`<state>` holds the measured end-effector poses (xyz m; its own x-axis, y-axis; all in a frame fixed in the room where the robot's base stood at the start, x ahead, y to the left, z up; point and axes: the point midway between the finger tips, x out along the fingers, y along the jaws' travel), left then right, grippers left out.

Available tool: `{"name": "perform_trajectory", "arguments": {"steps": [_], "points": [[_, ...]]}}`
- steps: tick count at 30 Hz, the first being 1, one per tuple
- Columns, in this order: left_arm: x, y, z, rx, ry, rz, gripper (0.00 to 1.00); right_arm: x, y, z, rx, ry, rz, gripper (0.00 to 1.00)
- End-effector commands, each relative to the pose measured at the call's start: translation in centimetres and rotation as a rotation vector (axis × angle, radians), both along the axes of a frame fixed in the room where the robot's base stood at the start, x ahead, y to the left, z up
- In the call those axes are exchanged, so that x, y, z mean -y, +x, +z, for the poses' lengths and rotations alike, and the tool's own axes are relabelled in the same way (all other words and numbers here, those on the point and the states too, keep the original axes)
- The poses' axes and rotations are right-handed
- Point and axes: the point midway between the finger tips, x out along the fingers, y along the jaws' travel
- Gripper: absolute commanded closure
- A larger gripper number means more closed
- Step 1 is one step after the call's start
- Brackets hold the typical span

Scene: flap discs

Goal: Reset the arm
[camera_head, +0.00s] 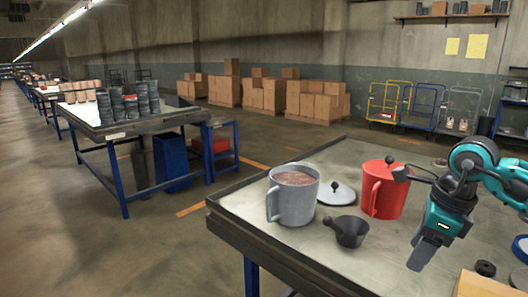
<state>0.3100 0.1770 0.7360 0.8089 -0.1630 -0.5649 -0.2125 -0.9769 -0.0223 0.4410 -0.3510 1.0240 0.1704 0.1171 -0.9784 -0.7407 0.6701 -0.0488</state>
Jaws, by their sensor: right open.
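My right arm comes in from the right edge, and its teal right gripper (424,254) points down over the right part of the table (355,268). The gripper is open, and I see nothing between its fingers. It is in front of and to the right of a red mug (383,196) and apart from it. My left gripper does not show.
On the table stand a grey mug (283,207) with brown contents, a pale lid (337,194) with a dark knob and a small dark cup with a handle (351,232). A black ring (485,268) and a wooden block (480,284) lie at the front right.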

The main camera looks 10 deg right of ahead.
Motion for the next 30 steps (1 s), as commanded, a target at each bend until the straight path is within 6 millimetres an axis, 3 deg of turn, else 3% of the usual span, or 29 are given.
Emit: {"name": "perform_trajectory", "arguments": {"steps": [1,3,7,9,12,14,17,20,23,26,28,29,30], "points": [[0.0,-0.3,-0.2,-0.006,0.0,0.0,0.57,-2.8,0.0,-1.5,-0.015,0.097,0.03,0.44],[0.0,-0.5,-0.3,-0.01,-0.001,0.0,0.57,-6.7,-0.3,-2.9,-0.029,0.246,0.053,0.44],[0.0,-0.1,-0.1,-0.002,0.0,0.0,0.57,-14.9,-1.5,-4.6,-0.087,0.606,0.047,0.44],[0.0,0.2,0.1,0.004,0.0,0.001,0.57,-19.2,-2.3,-4.6,-0.135,0.833,-0.001,0.44],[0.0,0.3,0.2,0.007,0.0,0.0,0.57,-23.8,-3.1,-3.7,-0.219,1.163,-0.137,0.44],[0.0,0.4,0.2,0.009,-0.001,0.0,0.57,-25.5,-3.1,-3.0,-0.276,1.352,-0.255,0.44],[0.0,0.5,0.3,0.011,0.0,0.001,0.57,-26.5,-2.4,-2.5,-0.382,1.64,-0.51,0.44],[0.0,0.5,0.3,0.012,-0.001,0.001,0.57,-25.7,-1.3,-3.5,-0.494,1.88,-0.837,0.44],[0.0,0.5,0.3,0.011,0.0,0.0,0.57,-23.6,-0.5,-6.7,-0.607,2.06,-1.228,0.44],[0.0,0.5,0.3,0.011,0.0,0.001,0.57,-21.1,-1.3,-12.0,-0.718,2.155,-1.682,0.44],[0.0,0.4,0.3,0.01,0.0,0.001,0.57,-19.5,-2.9,-16.4,-0.79,2.164,-2.017,0.44],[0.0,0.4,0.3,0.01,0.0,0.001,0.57,-18.9,-3.9,-18.2,0.811,-2.138,2.138,0.44],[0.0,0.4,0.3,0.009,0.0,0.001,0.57,-18.4,-5.2,-20.4,0.785,-1.974,2.151,0.44]]}}
